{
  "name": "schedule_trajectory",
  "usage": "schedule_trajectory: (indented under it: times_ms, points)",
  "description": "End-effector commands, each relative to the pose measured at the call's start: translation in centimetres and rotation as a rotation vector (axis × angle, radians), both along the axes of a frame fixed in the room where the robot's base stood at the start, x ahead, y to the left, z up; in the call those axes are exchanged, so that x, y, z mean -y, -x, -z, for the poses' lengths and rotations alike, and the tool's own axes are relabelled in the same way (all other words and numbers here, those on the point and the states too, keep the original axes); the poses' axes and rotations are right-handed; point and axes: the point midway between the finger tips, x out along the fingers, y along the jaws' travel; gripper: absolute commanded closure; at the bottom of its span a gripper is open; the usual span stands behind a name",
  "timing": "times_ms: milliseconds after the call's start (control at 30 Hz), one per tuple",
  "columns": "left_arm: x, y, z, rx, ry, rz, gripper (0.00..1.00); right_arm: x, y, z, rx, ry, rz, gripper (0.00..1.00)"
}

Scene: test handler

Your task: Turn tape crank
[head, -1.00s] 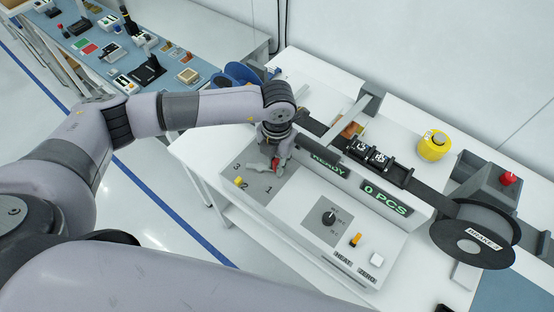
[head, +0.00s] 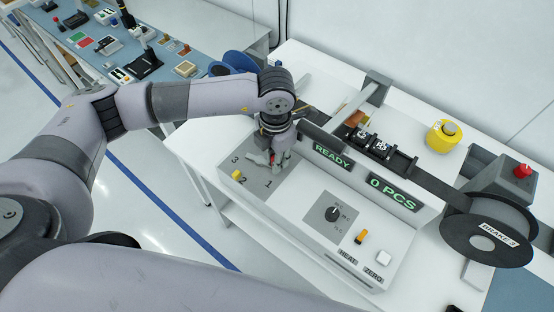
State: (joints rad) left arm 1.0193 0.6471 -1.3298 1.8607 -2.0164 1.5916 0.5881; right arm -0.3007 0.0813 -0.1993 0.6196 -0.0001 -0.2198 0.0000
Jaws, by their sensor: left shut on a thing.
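The test handler (head: 320,208) is a white sloped console with a grey numbered plate (head: 262,188) marked 1, 2 and 3 at its left end. My left gripper (head: 272,162) is over the upper part of this plate, pointing down. It is shut on the tape crank's handle, of which a small red part (head: 273,159) shows between the fingers. The fingers and wrist hide most of the crank. A yellow knob (head: 237,174) sits at the plate's left edge. The displays read READY (head: 331,157) and 0 PCS (head: 390,193). My right gripper is out of view.
A rotary dial (head: 333,213), an orange switch (head: 361,236) and a white button (head: 384,258) are on the console. A yellow round part (head: 443,137) and a red button (head: 522,171) are behind. A blue reel (head: 235,62) is beyond my arm.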

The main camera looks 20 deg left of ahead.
Motion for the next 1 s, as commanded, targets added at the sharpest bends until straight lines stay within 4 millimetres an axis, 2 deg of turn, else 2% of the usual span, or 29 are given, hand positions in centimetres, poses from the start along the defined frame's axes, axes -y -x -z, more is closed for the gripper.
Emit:
schedule_trajectory:
  times_ms: [33,500,700,1000]
  points:
    - [0.0,0.2,0.8,0.003,0.002,0.045,1.0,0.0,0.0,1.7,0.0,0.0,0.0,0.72]
    - [-0.7,2.0,0.7,0.003,0.0,0.474,1.0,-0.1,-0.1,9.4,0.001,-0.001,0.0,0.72]
    - [-1.1,2.5,0.6,0.001,0.0,0.611,1.0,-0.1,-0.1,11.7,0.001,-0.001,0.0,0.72]
    - [-1.5,2.9,0.2,-0.002,0.0,0.728,1.0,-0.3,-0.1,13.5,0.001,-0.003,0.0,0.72]
